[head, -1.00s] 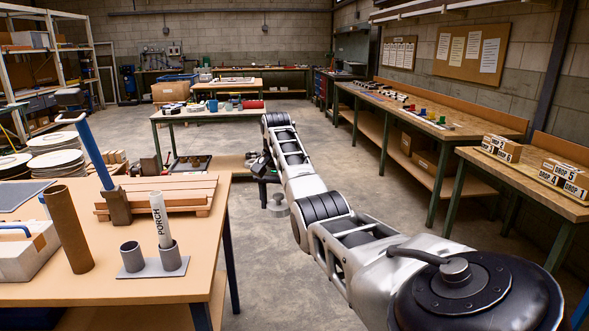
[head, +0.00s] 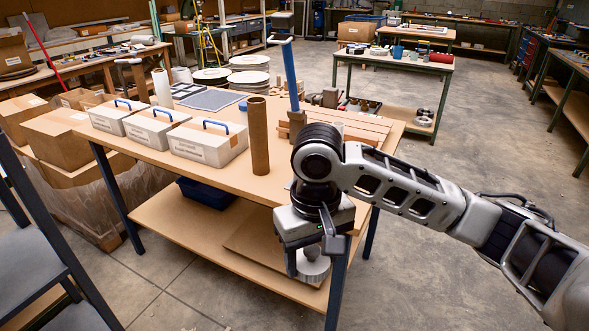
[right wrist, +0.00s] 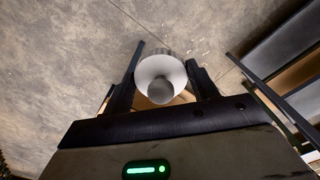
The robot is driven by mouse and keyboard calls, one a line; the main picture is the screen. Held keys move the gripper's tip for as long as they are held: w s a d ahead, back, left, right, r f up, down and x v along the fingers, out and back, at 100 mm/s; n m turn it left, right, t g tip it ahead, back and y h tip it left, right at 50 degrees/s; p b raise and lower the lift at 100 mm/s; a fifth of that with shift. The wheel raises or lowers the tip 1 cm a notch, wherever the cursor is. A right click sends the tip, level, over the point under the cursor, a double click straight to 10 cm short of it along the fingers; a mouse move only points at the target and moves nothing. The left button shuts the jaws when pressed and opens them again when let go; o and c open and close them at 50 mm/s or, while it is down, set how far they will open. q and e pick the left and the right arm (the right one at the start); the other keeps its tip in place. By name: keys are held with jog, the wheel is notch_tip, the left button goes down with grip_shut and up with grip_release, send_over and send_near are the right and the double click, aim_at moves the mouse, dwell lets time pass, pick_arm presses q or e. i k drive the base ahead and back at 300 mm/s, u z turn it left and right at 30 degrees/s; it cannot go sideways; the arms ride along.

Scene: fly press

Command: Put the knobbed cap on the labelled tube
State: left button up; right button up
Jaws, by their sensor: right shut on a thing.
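The knobbed cap (head: 314,271) is a pale grey round piece held in my right gripper (head: 309,262). In the right wrist view the cap (right wrist: 160,76) sits between the two dark fingers, its round knob facing the camera. The gripper points down in front of the table's near edge and overlaps the lower shelf in the picture. The labelled tube does not show now; my right arm covers the part of the table beside the tall brown tube (head: 259,140). My left gripper is out of view.
White boxes with blue handles (head: 208,142) stand on the workbench (head: 228,184) left of the brown tube. A blue upright post (head: 290,75) rises behind. Cardboard boxes (head: 52,135) are at the left. The floor (head: 440,270) to the right is clear.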

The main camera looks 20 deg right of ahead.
aim_at(256, 112)
jog(key=z, duration=0.65)
jog(key=i, duration=0.9)
jog(key=u, duration=0.1)
